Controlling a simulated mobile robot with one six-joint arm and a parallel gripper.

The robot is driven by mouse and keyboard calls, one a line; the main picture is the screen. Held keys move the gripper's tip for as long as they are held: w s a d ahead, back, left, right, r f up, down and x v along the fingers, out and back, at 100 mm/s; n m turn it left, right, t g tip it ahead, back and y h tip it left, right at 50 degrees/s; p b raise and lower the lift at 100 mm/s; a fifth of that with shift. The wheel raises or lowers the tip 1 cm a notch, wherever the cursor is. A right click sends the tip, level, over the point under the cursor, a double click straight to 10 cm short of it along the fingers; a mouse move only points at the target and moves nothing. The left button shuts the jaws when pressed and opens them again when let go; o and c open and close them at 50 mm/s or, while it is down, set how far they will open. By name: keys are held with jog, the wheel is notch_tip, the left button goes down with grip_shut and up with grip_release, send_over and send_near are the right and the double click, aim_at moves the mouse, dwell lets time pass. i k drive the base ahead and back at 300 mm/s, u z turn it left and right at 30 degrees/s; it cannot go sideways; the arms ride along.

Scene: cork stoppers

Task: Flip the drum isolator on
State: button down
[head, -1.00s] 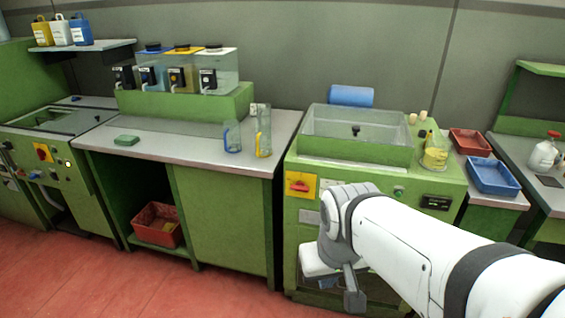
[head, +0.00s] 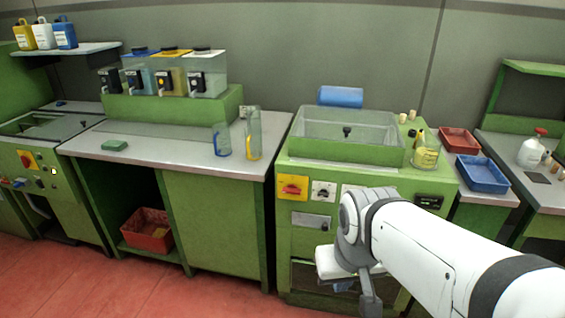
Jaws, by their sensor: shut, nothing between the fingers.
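A red rotary switch handle (head: 292,188) on a yellow plate is on the front of the green middle machine, its handle looking roughly level. A similar red switch on yellow (head: 27,160) is on the machine at the far left. No readable label shows which one is the drum isolator. My gripper (head: 368,292) hangs at the end of my white arm, low in front of the middle machine, to the right of and below its red switch. It is shut and empty, its fingertips small and partly hidden by my arm.
A dark knob on a pale plate (head: 323,191) sits just right of the middle switch. A clear tank (head: 345,140) and a glass jar (head: 425,152) stand on top. A grey workbench (head: 185,150) stands to the left. Red floor (head: 90,285) is open in front.

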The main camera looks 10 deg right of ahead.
aim_at(292, 189)
jog(key=u, duration=0.05)
jog(key=i, duration=1)
jog(key=z, duration=0.05)
